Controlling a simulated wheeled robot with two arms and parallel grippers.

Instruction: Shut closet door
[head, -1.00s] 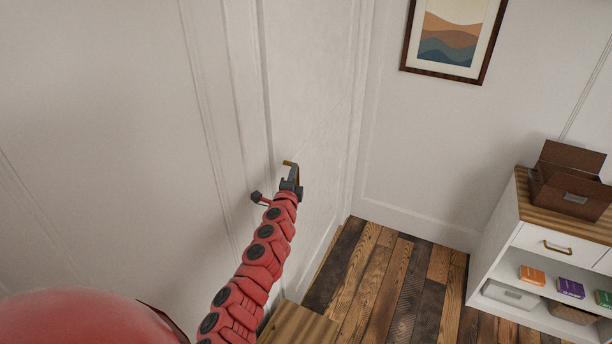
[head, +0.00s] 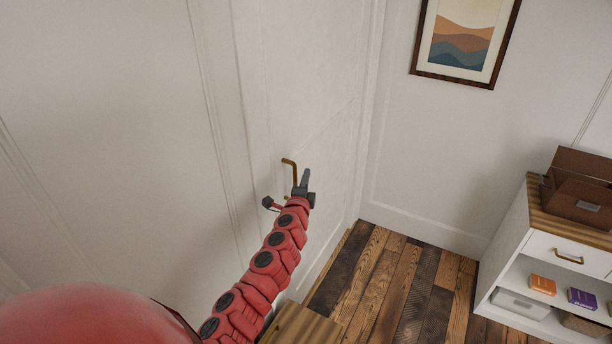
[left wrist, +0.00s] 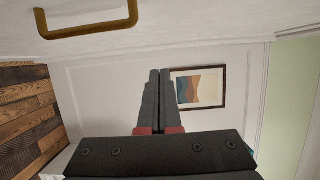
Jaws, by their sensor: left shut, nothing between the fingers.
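The closet door (head: 325,145) is a white panelled door, seen steeply from the side in the head view. It looks flush or nearly flush with the white wall around it. I cannot tell whether it is latched. Its brass bar handle (head: 291,166) sits near the middle of the head view, and it also shows at the top left of the left wrist view (left wrist: 88,30). My left gripper (head: 305,178) is shut and empty, just right of the handle, apparently apart from it. Its closed fingers point up in the left wrist view (left wrist: 158,75). My right gripper is out of view.
A white cabinet (head: 508,238) with a wooden top stands at the right, with a brown box (head: 580,190) on it. A framed picture (head: 465,42) hangs on the far wall.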

